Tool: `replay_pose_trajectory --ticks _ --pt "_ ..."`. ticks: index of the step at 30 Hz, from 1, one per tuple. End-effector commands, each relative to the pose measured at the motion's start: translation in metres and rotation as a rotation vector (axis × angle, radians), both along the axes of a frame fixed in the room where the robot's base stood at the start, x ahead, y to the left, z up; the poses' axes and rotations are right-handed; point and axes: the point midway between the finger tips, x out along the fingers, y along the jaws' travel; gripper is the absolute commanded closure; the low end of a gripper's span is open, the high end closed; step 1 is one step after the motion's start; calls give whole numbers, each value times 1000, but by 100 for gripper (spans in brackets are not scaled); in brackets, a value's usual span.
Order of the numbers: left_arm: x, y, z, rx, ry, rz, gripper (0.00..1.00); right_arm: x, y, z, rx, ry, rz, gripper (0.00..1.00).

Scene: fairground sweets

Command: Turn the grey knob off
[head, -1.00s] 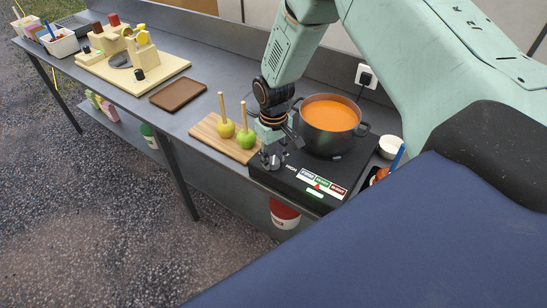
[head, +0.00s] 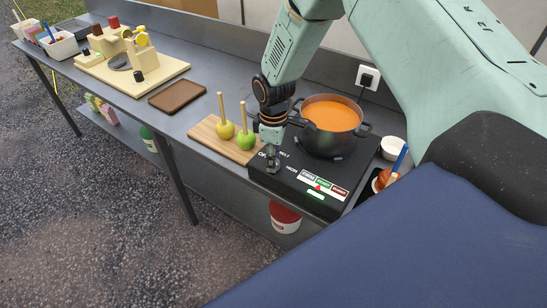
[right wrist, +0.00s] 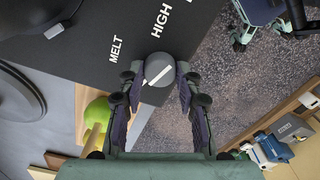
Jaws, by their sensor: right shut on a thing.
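The grey knob (right wrist: 159,70) is on the front edge of the black hot plate (head: 335,205). A white line crosses its round face, slanting from lower left to upper right in the right wrist view; I cannot tell which end is the pointer. My right gripper (head: 271,165) comes down over the knob and mostly hides it in the head view. In the right wrist view its two fingers (right wrist: 158,82) are shut on the knob's sides. White words MELT (right wrist: 116,48) and HIGH (right wrist: 160,20) are printed near the knob. My left gripper is not in view.
A pot of orange liquid (head: 331,116) stands on the hot plate. A white bowl (head: 394,147) is at the right.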

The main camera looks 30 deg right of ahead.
Motion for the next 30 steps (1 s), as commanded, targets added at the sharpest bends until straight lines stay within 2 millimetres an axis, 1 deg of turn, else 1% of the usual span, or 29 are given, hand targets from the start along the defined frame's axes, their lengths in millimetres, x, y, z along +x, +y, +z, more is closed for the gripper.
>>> replay_pose_trajectory --ticks 1,17,18,25,30 --pt "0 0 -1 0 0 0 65 -2 0 -2 1 6 9 97" --pt "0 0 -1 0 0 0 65 -2 0 -2 1 6 30 97" --pt "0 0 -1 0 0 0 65 -2 0 -2 1 6 30 62" --pt "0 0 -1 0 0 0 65 -1 0 -1 1 4 28 43" --pt "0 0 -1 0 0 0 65 -1 0 0 1 2 28 43"
